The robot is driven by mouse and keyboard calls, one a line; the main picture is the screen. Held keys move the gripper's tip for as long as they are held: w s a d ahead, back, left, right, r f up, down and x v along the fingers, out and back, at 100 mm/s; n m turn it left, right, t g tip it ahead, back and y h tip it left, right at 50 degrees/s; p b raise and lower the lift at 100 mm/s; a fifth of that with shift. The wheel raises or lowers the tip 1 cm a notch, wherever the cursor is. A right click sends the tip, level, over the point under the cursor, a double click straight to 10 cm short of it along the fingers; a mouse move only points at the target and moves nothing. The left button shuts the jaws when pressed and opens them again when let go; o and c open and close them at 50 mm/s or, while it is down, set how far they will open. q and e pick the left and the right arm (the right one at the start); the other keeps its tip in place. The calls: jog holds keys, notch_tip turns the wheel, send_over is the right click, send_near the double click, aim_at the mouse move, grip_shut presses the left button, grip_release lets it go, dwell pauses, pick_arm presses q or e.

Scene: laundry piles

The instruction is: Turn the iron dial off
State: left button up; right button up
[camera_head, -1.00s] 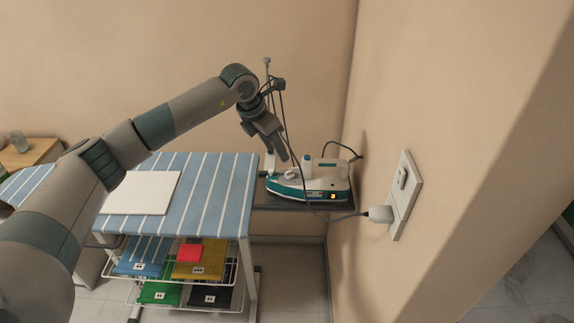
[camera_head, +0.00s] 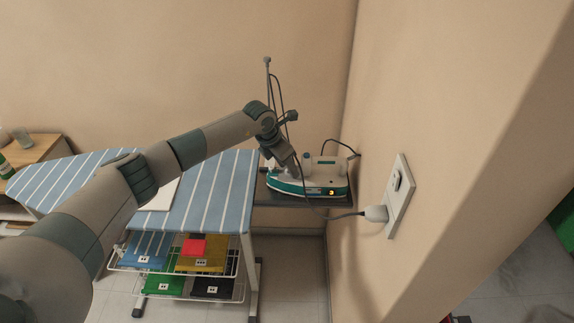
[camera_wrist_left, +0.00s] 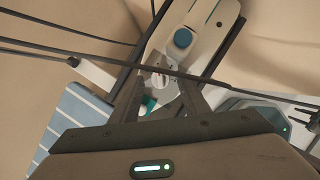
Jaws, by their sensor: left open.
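The iron (camera_head: 310,187), white and teal with an orange light lit on its near side, rests on a dark stand at the end of the ironing board. My left gripper (camera_head: 290,168) reaches down over the iron's left part and hides the dial in the head view. In the left wrist view, the pale dial (camera_wrist_left: 158,82) with a small red mark lies between the two dark fingers of my open left gripper (camera_wrist_left: 163,92). Whether the fingers touch it I cannot tell. The iron's blue button (camera_wrist_left: 183,38) lies just beyond. My right gripper is out of view.
The iron's cord runs past my gripper to a plug (camera_head: 376,213) at the wall plate (camera_head: 399,197). A thin cord post (camera_head: 268,90) stands behind my wrist. The striped ironing board (camera_head: 215,195) lies left, with folded cloths on racks below. The wall is close on the right.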

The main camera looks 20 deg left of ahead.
pick_arm(q)
jog(key=c, duration=1.1)
jog(key=shift+o, duration=0.2)
